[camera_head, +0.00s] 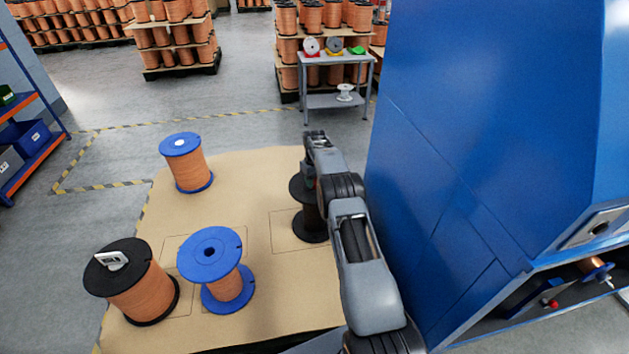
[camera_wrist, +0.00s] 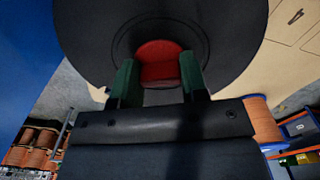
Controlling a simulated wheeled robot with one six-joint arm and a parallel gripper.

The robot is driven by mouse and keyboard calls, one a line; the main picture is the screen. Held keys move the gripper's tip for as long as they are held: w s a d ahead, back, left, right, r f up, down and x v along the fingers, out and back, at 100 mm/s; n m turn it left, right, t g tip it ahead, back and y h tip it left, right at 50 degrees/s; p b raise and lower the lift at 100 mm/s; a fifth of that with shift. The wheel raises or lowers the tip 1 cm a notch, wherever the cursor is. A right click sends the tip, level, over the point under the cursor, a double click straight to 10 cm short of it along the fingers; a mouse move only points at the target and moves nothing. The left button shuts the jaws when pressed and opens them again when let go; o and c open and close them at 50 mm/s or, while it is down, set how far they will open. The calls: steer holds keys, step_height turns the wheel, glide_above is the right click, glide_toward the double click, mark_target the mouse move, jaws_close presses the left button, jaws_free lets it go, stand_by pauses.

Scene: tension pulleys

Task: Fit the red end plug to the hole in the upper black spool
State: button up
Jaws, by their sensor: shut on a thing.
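In the wrist view, my gripper (camera_wrist: 158,82) is shut on the red end plug (camera_wrist: 158,62), with a green fingertip on each side. The plug is in front of the middle of a black spool's round flange (camera_wrist: 90,30). I cannot tell whether it is in the hole, as the plug and fingers cover the hole. In the head view, the upper black spool (camera_head: 310,226) stands upright on the board, partly hidden behind my arm. The plug is not visible there. A second black spool (camera_head: 148,288) with copper wire stands tilted in the picture at lower left.
Two blue-flanged copper spools (camera_head: 187,165) (camera_head: 228,284) stand on the tan board (camera_head: 255,190). The lower-left black spool carries a pale grey fitting (camera_head: 112,261). A tall blue cabinet (camera_head: 470,150) rises close to the right of my arm. A grey trolley (camera_head: 338,100) stands beyond.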

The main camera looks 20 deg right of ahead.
steer(key=shift+f, duration=0.1)
steer(key=o, duration=1)
steer(key=shift+f, duration=0.1)
step_height(320, 180, up, 14)
steer(key=shift+a+f+p, duration=0.1)
steer(key=shift+p, duration=0.95)
